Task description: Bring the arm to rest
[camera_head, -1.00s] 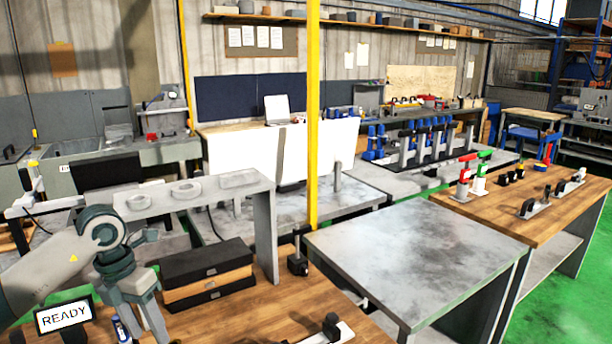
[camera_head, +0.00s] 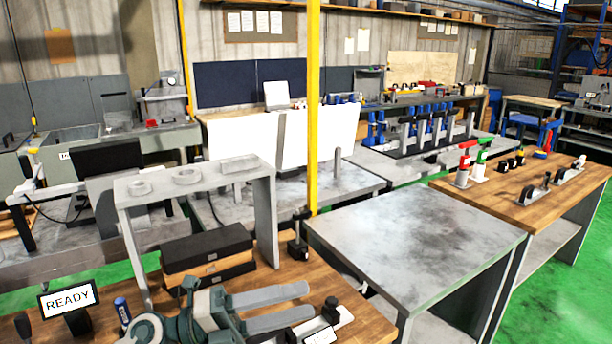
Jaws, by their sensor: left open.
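My left gripper (camera_head: 306,301) shows at the bottom of the head view, low over the wooden bench. Its two grey fingers point right and are spread apart with nothing between them. My green-and-white left wrist reaches in from the bottom edge; the rest of the arm is out of the picture. A metal clamp-like tool with a black knob (camera_head: 331,305) lies just right of the fingertips, partly hidden by them. I cannot tell whether they touch. My right gripper is not in view.
Stacked black and tan boxes (camera_head: 208,255) stand behind the gripper, under a grey stand (camera_head: 212,177). A READY sign (camera_head: 68,300) and a blue-capped marker (camera_head: 122,309) are at left. A black-based gauge stand (camera_head: 298,240) is behind. The grey metal table (camera_head: 420,245) at right is bare.

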